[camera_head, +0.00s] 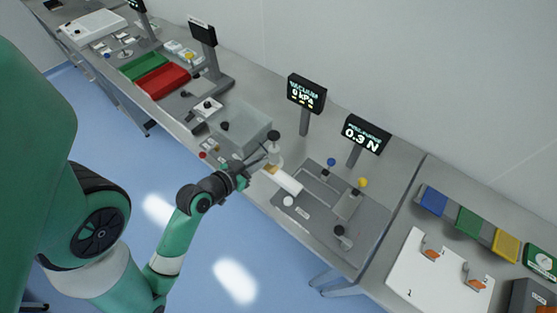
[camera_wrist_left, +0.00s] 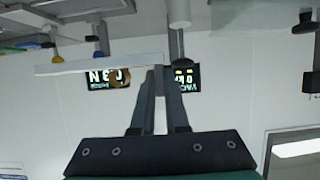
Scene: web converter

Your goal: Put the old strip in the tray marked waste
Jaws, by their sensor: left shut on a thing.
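My left gripper (camera_head: 264,170) is shut on a white strip (camera_head: 284,180), held over the grey workbench near its front edge. In the left wrist view the strip (camera_wrist_left: 95,64) sticks out to the left from between the fingertips (camera_wrist_left: 159,74). A red tray (camera_head: 163,80) and a green tray (camera_head: 143,66) lie side by side on the far-left part of the bench. I cannot read a waste mark on either one. My right gripper is not in view.
A clear box (camera_head: 240,125) stands behind and left of my gripper. The vacuum display (camera_head: 306,92) and the force display (camera_head: 366,132), reading 0.3 N, stand on posts behind. A grey plate with fixtures (camera_head: 322,208) lies to the right. Blue, green and yellow bins (camera_head: 468,221) are farther right.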

